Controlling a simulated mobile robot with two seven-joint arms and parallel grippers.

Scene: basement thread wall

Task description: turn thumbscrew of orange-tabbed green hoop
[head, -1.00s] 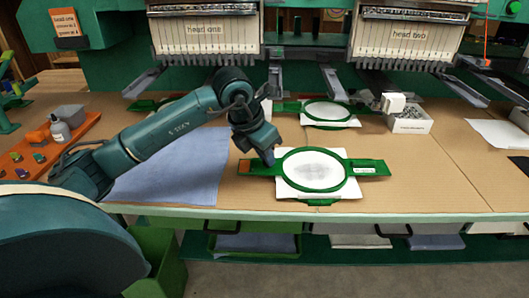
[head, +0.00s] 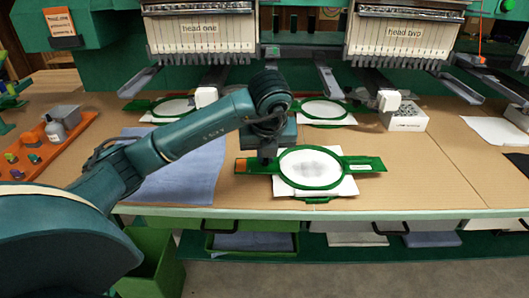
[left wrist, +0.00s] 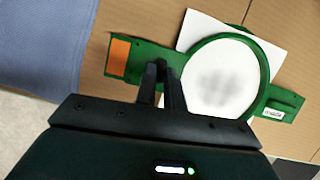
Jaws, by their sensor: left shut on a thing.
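The orange-tabbed green hoop (head: 348,167) lies flat on the table with white cloth (head: 310,168) in its ring. Its orange tab (head: 240,165) is at the left end, and it also shows in the left wrist view (left wrist: 119,57). My left gripper (head: 266,160) points down at the hoop's left arm, between the orange tab and the ring. In the left wrist view, its fingers (left wrist: 163,74) are closed together beside the ring, on the thumbscrew, which they mostly hide. My right gripper is in neither view.
Another green hoop (head: 347,117) with white cloth lies behind, and one more (head: 155,113) lies back left. A blue cloth (head: 190,175) is left of the hoop. A white box (head: 405,122) stands back right. An orange tray (head: 75,133) is far left. Machine heads overhang the back.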

